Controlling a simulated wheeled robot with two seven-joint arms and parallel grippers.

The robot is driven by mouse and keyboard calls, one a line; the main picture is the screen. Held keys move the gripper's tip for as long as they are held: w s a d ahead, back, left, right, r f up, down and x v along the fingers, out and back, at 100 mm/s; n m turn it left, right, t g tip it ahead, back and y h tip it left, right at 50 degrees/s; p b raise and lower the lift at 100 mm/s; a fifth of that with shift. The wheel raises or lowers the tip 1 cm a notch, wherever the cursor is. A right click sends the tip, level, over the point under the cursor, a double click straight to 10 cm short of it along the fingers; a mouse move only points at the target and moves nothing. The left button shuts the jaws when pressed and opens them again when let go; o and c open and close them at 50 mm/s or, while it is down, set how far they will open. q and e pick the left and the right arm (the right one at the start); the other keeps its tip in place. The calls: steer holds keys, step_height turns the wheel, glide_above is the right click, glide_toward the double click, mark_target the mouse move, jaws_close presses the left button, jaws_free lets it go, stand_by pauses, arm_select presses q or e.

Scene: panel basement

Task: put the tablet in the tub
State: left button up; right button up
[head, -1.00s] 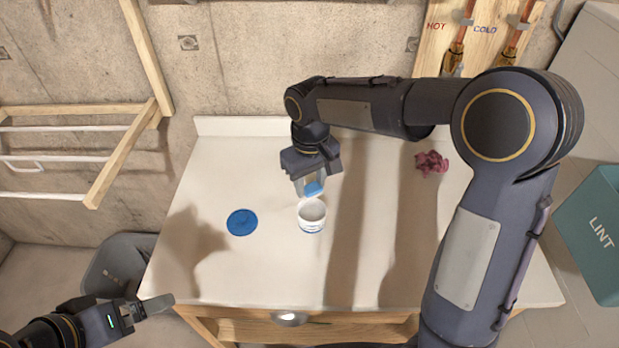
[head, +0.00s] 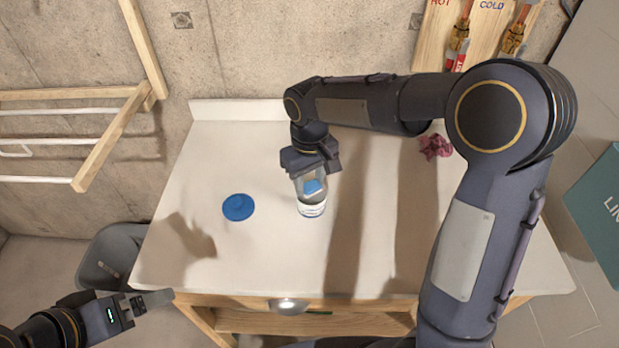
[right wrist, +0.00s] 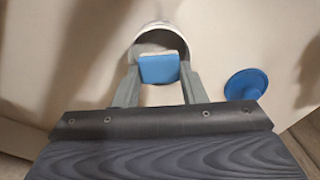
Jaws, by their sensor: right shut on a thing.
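The blue tablet (head: 312,187) is held between the fingers of my right gripper (head: 311,188), which points down. In the right wrist view the tablet (right wrist: 159,69) sits between the two grey fingers (right wrist: 160,88). The white tub (head: 311,210) stands upright and open on the worktop, right below the fingers. The tablet overlaps the tub's mouth in both views; I cannot tell how deep it is. The tub's rim also shows in the right wrist view (right wrist: 158,28). My left gripper (head: 156,299) is at the lower left, away from the tub; its finger gap is unclear.
A crumpled dark pink cloth (head: 435,147) lies at the back right. A wooden drying rack (head: 110,140) is at the left, a teal bin (head: 592,215) at the right.

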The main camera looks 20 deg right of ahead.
stand_by(0.3)
steer(key=o, duration=1)
steer(key=shift+r, duration=0.1)
steer(key=shift+r+p, duration=3.4)
steer(key=shift+r, duration=0.6)
steer(key=s+d+r+m+t+y, duration=0.1)
steer(key=s+d+t, duration=0.1)
steer(key=s, duration=0.5)
steer(key=s+d+r+m+t+y, duration=0.1)
steer(key=s+d+m, duration=0.1)
steer(key=s, duration=0.6)
steer(key=s+d+r+m+t+y, duration=0.1)
steer(key=s+d+m+t, duration=0.1)
steer(key=s, duration=0.5)
steer(key=shift+s+d+r+t+y, duration=0.15)
steer(key=shift+d+r+y, duration=0.05)
steer(key=shift+d, duration=0.25)
steer(key=shift+s+d+r+t+y, duration=0.15)
steer(key=shift+d+r+y, duration=0.05)
steer(key=shift+d, duration=0.25)
